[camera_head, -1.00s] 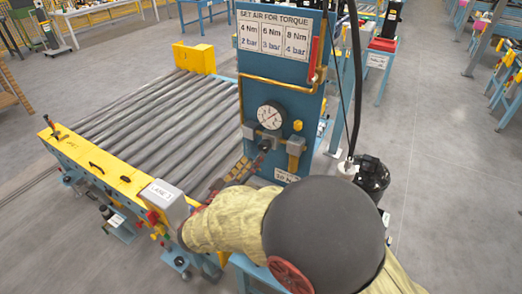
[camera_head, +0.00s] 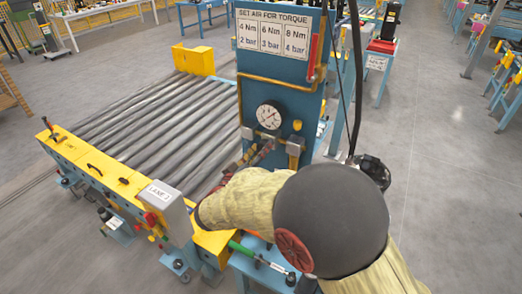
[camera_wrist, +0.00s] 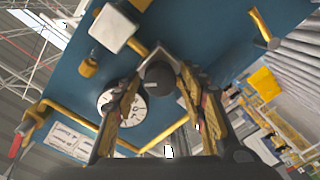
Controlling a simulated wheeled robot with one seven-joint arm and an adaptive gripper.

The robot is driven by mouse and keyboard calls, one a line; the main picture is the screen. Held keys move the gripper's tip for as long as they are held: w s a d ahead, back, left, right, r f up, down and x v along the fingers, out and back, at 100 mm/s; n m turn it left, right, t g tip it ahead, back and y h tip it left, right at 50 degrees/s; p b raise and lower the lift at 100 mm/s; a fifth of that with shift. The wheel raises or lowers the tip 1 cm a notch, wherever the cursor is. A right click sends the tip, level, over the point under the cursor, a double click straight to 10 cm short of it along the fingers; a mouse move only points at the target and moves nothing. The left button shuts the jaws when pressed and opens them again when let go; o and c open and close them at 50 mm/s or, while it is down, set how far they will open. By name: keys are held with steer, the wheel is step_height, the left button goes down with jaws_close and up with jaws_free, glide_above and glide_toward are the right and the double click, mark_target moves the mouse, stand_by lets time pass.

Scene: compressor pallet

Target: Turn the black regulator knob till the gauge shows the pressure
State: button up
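The black regulator knob (camera_wrist: 160,78) shows in the wrist view, in front of the blue panel (camera_head: 290,85). My gripper (camera_wrist: 158,76) has one finger on either side of the knob; firm contact cannot be made out. In the head view my gripper (camera_head: 262,152) is at the panel below the gauge and hides the knob. The round white gauge (camera_head: 269,115) has a dark needle, but its reading is too small to tell. The gauge (camera_wrist: 108,101) is partly covered by a finger in the wrist view. A sign (camera_head: 274,37) pairs 4 Nm with 2 bar, 6 with 3, 8 with 4.
Brass pipe (camera_head: 275,84) and metal fittings (camera_head: 295,147) surround the gauge. A roller conveyor (camera_head: 150,120) with a yellow end stop (camera_head: 193,60) lies left of the panel. A grey LANE box (camera_head: 166,205) and a green-handled tool (camera_head: 245,250) are near my arm.

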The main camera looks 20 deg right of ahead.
steer(key=c, duration=0.9)
steer(key=shift+o, duration=0.2)
steer(key=shift+n, duration=0.3)
steer(key=shift+f+n+g+h+p, duration=0.1)
steer(key=shift+n+g+h+p, duration=0.15)
steer(key=shift+n+p, duration=7.15)
steer(key=shift+n+g+h+p, duration=0.25)
steer(key=shift+n+p, duration=4.75)
steer(key=shift+n, duration=4.8)
